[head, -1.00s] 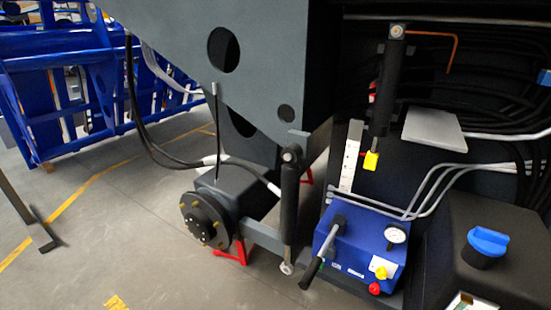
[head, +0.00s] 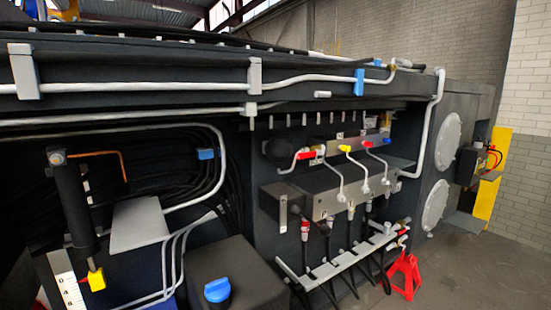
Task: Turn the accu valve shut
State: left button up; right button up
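A black upright cylinder (head: 72,198) with a copper pipe at its top stands at the left of the head view. A yellow valve handle (head: 96,280) sits at its lower end. I read this as the accu valve, but no label is legible. The handle is small and whether it is open or shut cannot be told. Neither of my grippers is in view.
A valve block (head: 335,190) carries levers with red, yellow and blue grips at centre right. A grey plate (head: 138,225) juts out beside the cylinder. A black tank (head: 222,275) has a blue cap (head: 217,290). A red stand (head: 405,275) is on the floor.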

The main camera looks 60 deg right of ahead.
aim_at(309, 154)
jog(key=z, duration=2.3)
